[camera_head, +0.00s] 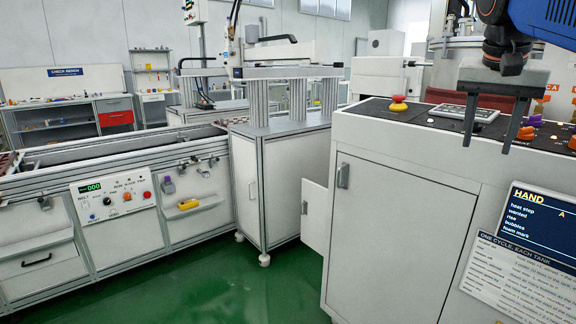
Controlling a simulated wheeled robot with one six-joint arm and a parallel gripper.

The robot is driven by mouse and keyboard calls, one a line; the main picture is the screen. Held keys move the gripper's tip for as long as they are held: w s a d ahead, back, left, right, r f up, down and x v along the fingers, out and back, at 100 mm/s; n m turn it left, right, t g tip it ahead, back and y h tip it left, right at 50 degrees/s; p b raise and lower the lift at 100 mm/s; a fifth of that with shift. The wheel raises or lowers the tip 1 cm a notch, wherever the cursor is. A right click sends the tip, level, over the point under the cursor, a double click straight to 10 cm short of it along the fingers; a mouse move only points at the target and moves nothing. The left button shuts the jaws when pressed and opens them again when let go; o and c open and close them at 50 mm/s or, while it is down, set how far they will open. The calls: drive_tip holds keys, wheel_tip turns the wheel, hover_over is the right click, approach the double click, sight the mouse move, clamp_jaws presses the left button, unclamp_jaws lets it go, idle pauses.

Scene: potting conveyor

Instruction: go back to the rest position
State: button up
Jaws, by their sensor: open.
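My gripper (490,122) hangs at the upper right of the head view, with its two dark fingers pointing down and apart. Nothing shows between the fingers. It is in front of the control top of a white cabinet (395,235). My blue arm link is partly cut off by the right picture edge. How far the fingertips are from the cabinet top cannot be told from this one view.
On the cabinet top are a red stop button (398,103), a keypad (463,113) and orange knobs (526,133). A screen reading HAND (535,215) is at the lower right. A conveyor (110,150) runs along the left. Green floor (240,290) is clear in front.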

drive_tip(key=s+a+f+n+y, duration=0.1)
drive_tip(key=s+f, duration=0.4)
drive_tip(key=f, duration=0.6)
drive_tip(key=s+a+f+n+t+y, duration=0.1)
drive_tip(key=s+a+f+n, duration=0.3)
drive_tip(key=f, duration=0.8)
drive_tip(key=s+a+f+n, duration=0.3)
drive_tip(key=s+a+f, duration=0.2)
drive_tip(key=f, duration=0.6)
drive_tip(key=shift+s+f+y, duration=0.3)
drive_tip(key=shift+s+y, duration=0.1)
drive_tip(key=shift+s, duration=0.2)
